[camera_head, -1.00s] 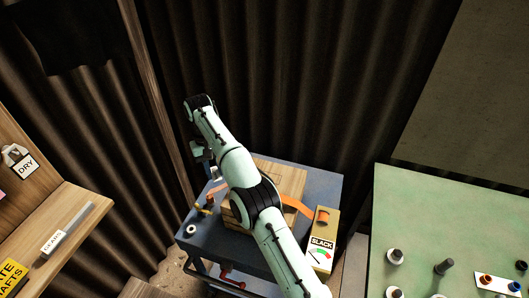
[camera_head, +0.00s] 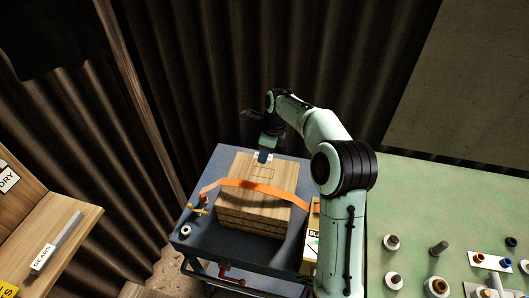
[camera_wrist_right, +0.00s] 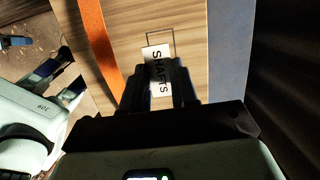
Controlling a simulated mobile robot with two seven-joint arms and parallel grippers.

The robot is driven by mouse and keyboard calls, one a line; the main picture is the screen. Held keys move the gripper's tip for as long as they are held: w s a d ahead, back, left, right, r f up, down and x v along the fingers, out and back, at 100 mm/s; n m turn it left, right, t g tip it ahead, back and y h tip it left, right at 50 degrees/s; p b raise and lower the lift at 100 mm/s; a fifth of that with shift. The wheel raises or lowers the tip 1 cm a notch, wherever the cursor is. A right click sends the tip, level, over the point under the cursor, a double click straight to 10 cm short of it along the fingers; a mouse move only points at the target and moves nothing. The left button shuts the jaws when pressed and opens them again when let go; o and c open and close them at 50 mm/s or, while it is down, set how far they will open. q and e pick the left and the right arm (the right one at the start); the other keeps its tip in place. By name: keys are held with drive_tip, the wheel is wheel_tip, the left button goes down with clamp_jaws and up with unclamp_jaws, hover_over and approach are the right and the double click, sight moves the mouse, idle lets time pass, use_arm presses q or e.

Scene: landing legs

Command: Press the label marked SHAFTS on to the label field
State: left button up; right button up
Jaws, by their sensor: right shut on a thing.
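My right gripper (camera_head: 264,153) is over the far edge of the wooden crate (camera_head: 244,205), shut on the white label marked SHAFTS (camera_head: 257,155). In the right wrist view the label (camera_wrist_right: 156,68) sticks out of the dark fingers (camera_wrist_right: 162,82), partly covered by them. Its upper end overlaps the lower part of the label field (camera_wrist_right: 161,37), a thin dark rectangle on the crate top. The label looks slightly turned against the field. Whether it touches the wood is not clear. My left gripper (camera_wrist_right: 70,76) seems to show at the left, fingers apart and empty.
An orange strap (camera_head: 245,184) crosses the crate. The blue cart top (camera_head: 212,222) carries small parts at the left and a yellow box (camera_head: 310,240) at the right. A green table (camera_head: 420,215) with pegs stands right; a wooden shelf (camera_head: 60,228) with a GEARS label stands left.

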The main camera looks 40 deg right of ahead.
drive_tip(key=shift+f, duration=0.1)
idle(0.4)
drive_tip(key=b, duration=0.1)
hover_over(262, 172)
drive_tip(key=shift+s+d+f, duration=0.15)
drive_tip(key=shift+f, duration=0.9)
drive_tip(key=shift+s+d+f, duration=0.1)
drive_tip(key=shift+s+f, duration=0.05)
drive_tip(key=shift+f, duration=0.9)
use_arm(q)
drive_tip(key=shift+s+f, duration=0.7)
drive_tip(key=shift+s, duration=0.25)
use_arm(e)
drive_tip(key=shift+f, duration=0.1)
use_arm(q)
drive_tip(key=shift+w+r, duration=0.25)
drive_tip(key=shift+w, duration=0.15)
use_arm(e)
drive_tip(key=shift+w, duration=0.1)
use_arm(q)
drive_tip(key=shift+s, duration=0.1)
drive_tip(key=shift+s+f, duration=0.35)
drive_tip(key=shift+s, duration=0.05)
use_arm(e)
drive_tip(key=shift+x, duration=1.1)
